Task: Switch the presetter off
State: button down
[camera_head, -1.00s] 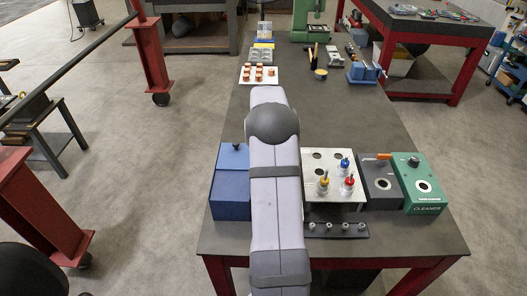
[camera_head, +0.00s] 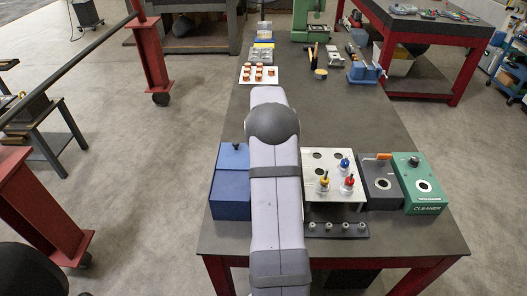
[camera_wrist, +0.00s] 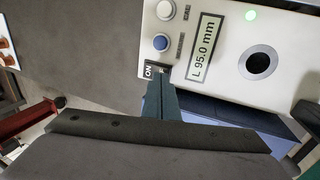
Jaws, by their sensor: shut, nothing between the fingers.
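The presetter (camera_wrist: 222,60) is a white box in the wrist view. Its display (camera_wrist: 205,47) reads L 95.0 mm. A white button (camera_wrist: 166,10) and a blue button (camera_wrist: 161,42) sit along one side, with a small ON label (camera_wrist: 149,71) at the corner. My gripper (camera_wrist: 161,76) is shut and empty, its tips right at the ON label and covering the switch area. I cannot tell whether they touch the switch. In the head view my arm hides the presetter and gripper.
A blue box (camera_head: 231,184) stands left of my arm. A silver holder block (camera_head: 322,195) with coloured-top tools, a dark box (camera_head: 382,190) with an orange lever and a green cleaner (camera_head: 420,184) stand right.

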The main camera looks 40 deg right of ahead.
jog(key=shift+f+b, duration=0.45)
jog(key=shift+f, duration=0.4)
dwell(0.3)
jog(key=shift+r, duration=0.15)
notch_tip(320, 180, up, 7)
jog(key=p, duration=0.5)
dwell(0.4)
dwell(0.3)
